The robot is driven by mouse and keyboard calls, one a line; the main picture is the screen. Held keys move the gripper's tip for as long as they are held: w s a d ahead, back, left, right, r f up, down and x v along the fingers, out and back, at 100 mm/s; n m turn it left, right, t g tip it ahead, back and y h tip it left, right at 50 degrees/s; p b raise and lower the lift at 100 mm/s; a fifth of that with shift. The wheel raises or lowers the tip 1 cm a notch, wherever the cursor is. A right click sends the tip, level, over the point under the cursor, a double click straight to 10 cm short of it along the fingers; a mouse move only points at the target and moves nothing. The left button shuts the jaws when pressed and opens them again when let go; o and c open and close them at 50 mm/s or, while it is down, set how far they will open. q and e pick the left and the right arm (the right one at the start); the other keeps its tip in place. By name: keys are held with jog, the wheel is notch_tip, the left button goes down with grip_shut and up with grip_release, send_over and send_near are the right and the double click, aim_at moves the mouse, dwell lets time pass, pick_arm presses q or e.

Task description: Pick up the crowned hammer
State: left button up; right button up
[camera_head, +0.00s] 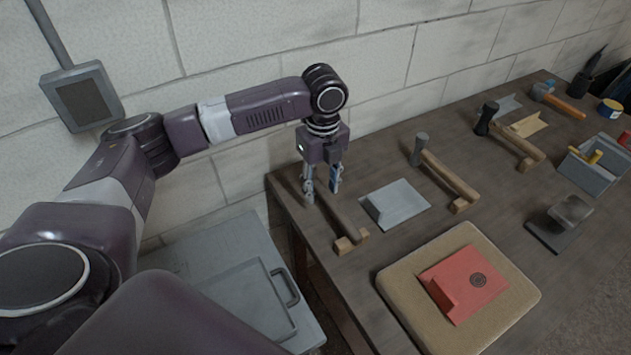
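Three hammers lie along the bench with their handle ends on small wooden blocks. The nearest hammer (343,218) is dark-handled, and its head end is hidden behind my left gripper (322,192). That gripper points down over the head end with its fingers apart; I cannot tell whether they touch the hammer. The middle hammer (449,175) has a grey head and tan handle. The far hammer (513,138) has a black head and brown handle. I cannot make out a crown mark on any of them. My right gripper is not in view.
A red angled plate (468,284) lies on a tan pad (403,291) at the front. A grey angled plate (402,199) lies between the nearest and middle hammers. A grey tool tray (586,176) stands at right. A block wall (280,30) runs behind the bench.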

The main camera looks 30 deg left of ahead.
pick_arm(q)
jog(key=f, duration=0.3)
jog(key=shift+w+f, duration=0.1)
jog(key=shift+w, duration=0.1)
jog(key=shift+s+d, duration=0.1)
jog(key=shift+p, duration=0.3)
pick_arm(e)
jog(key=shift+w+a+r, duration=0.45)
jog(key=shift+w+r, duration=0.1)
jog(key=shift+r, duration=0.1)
pick_arm(q)
jog(key=shift+f, duration=0.15)
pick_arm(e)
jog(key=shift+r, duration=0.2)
pick_arm(q)
jog(key=shift+p, duration=0.3)
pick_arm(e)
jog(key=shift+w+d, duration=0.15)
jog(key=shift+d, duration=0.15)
pick_arm(q)
jog(key=shift+c, duration=0.6)
grip_shut()
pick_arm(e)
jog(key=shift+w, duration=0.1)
